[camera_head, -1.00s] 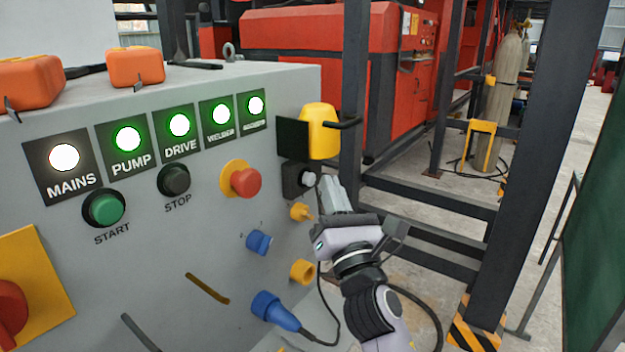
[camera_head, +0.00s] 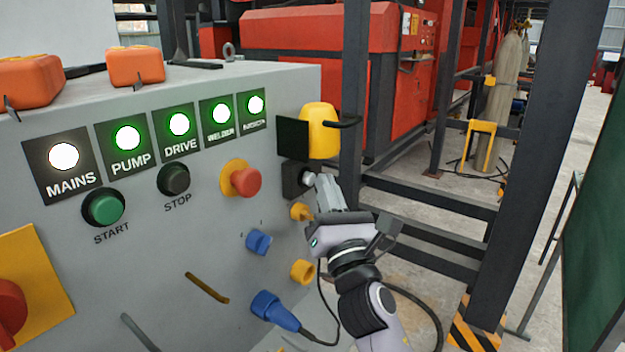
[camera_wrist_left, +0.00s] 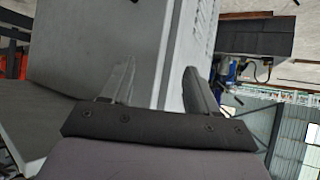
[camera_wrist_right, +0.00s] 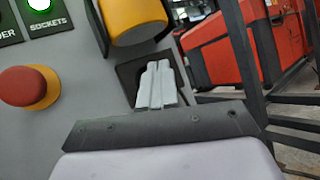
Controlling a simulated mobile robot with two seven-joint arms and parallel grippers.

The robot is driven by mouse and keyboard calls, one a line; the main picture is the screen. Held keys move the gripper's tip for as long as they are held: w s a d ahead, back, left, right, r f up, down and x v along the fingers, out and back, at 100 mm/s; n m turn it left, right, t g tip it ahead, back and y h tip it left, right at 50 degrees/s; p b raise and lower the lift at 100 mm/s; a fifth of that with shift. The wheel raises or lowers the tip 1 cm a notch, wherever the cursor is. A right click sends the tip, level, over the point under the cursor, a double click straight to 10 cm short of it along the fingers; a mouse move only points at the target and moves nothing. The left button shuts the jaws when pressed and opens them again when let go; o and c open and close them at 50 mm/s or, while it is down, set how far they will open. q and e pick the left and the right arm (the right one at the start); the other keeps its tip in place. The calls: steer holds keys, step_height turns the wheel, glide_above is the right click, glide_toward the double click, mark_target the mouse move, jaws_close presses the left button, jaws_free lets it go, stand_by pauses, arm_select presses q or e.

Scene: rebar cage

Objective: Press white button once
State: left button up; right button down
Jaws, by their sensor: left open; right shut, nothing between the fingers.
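The white button (camera_head: 307,179) sits on a small black box (camera_head: 292,180) at the right end of the grey panel. My right gripper (camera_head: 318,181) is shut and empty. Its fingertips are right at the button and overlap its edge in the head view; I cannot tell whether they touch or press it. In the right wrist view the shut fingers (camera_wrist_right: 157,68) point into the black box (camera_wrist_right: 128,72) and hide the button. My left gripper (camera_wrist_left: 157,75) is open and empty in its wrist view, out of sight of the head camera.
A yellow part (camera_head: 322,130) with a black plate is just above the box. A red mushroom button (camera_head: 246,182) is to its left. Yellow and blue sockets and a blue plug (camera_head: 270,308) are below. A dark post (camera_head: 353,90) stands behind on the right.

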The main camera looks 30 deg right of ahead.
steer(key=shift+w+a, duration=0.35)
steer(key=shift+w, duration=0.4)
stand_by(0.9)
steer(key=shift+s, duration=0.1)
steer(key=shift+s+d, duration=0.25)
steer(key=shift+s, duration=0.25)
steer(key=shift+s+d, duration=0.2)
steer(key=shift+s, duration=0.3)
steer(key=s, duration=0.1)
steer(key=s+d, duration=0.1)
steer(key=s, duration=0.1)
steer(key=s+d+p, duration=0.1)
steer(key=shift+s, duration=0.35)
stand_by(0.7)
